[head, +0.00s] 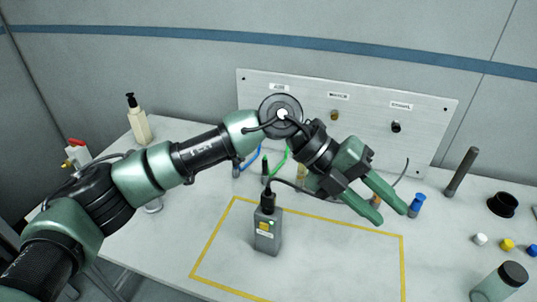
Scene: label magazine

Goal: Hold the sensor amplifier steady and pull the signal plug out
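The sensor amplifier (267,241), a small grey box with a yellow patch on its front, stands upright inside the yellow outline on the bench. A black signal plug (267,203) sits on its top, and a dark cable runs from it to the right, behind my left gripper. My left gripper (392,216) is to the right of the amplifier, above the bench, with its two green fingers apart and pointing down to the right. It touches neither amplifier nor plug. My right gripper is not in view.
A grey panel (440,122) with labels and sockets stands at the back; my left arm hides part of it. Coloured plugs and cables lie before it. A blue plug (417,204) is close to my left fingertips. A pump bottle (138,120) stands left, a jar (500,283) front right.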

